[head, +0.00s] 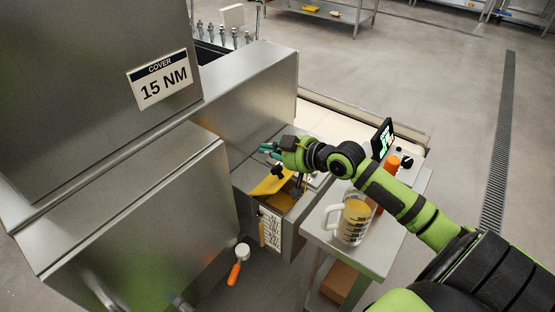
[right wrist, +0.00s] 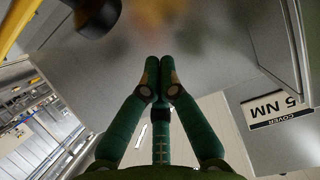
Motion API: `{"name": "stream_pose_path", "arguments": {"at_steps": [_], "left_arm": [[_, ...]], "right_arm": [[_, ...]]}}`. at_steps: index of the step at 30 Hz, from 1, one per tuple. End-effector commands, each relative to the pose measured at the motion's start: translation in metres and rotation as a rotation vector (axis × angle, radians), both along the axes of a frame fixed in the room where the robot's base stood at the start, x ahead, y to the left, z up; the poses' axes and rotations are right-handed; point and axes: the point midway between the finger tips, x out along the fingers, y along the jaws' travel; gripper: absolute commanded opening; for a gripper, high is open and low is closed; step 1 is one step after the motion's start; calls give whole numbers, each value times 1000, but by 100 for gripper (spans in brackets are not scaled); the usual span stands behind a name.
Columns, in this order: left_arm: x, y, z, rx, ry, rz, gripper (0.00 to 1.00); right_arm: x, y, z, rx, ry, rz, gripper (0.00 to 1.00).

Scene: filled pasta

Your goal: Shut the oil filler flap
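The yellow flap (head: 271,184) stands tilted up at an open box on the machine's right side; I take it for the oil filler flap. My right gripper (head: 268,150) is above and just behind it, green fingers pointing left. In the right wrist view the fingertips (right wrist: 161,72) meet with nothing between them. Whether they touch anything is hard to tell. A yellow bar or edge (right wrist: 18,28) shows at that view's top left. My left gripper is not in view.
A measuring jug of yellow liquid (head: 353,220) stands on the steel side table (head: 374,258), close to my right forearm. A scale label (head: 270,228) is on the box front. The machine cover (head: 95,70) rises at left.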

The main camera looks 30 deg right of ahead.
Motion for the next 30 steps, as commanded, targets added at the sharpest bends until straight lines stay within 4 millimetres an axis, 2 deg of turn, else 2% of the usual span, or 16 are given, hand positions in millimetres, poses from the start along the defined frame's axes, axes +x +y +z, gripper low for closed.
{"name": "stream_pose_path", "arguments": {"at_steps": [11, 23, 30], "left_arm": [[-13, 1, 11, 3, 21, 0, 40], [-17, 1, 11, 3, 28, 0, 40], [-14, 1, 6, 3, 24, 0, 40]], "right_arm": [[-23, -8, -28, -1, 4, 0, 0], [-25, -9, -31, -1, 0, -1, 0], [-32, -11, -40, -2, 1, 1, 0]]}}
